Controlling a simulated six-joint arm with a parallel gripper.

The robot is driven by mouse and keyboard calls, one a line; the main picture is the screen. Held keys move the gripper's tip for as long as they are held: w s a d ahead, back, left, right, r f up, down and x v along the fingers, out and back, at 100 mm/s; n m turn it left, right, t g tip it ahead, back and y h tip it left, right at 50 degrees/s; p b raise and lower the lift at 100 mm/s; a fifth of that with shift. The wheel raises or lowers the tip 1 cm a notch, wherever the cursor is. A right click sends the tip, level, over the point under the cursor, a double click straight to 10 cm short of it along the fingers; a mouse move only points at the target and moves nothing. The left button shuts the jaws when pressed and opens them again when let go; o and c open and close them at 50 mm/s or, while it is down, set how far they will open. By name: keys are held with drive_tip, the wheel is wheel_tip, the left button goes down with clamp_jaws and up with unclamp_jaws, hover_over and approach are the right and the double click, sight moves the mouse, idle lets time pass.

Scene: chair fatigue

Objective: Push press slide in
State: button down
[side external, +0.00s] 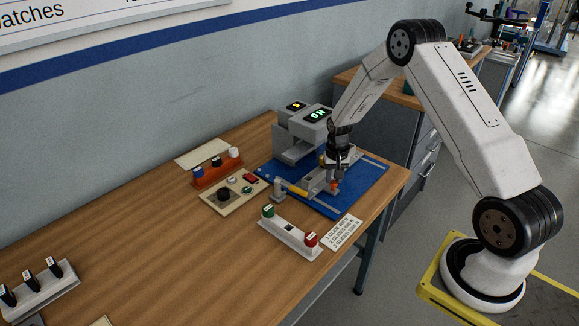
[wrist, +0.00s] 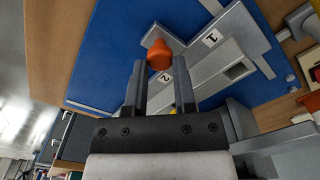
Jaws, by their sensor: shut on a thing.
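The press slide (side external: 318,184) is a grey sliding piece on the blue base plate (side external: 349,198), and it extends out in front of the grey press (side external: 292,138). In the wrist view, grey blocks labelled 1 (wrist: 211,39) and 2 (wrist: 166,76) lie beside an orange knob (wrist: 160,48). The orange knob also shows low beneath my gripper in the side view (side external: 334,185). My gripper (side external: 338,172) points down at the slide, with its two fingers (wrist: 160,66) on either side of the knob, shut on it. The fingers partly hide the slide.
The press display reads ON in green (side external: 317,114). A two-button box (side external: 290,232), a label card (side external: 341,232), a control panel (side external: 235,193) and an orange holder (side external: 216,171) stand nearby. A grey rack (side external: 38,292) is at the far left. The table's middle left is clear.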

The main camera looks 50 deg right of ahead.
sight(321, 183)
drive_tip(key=shift+w+d+r, duration=0.1)
drive_tip(key=shift+w, duration=2.25)
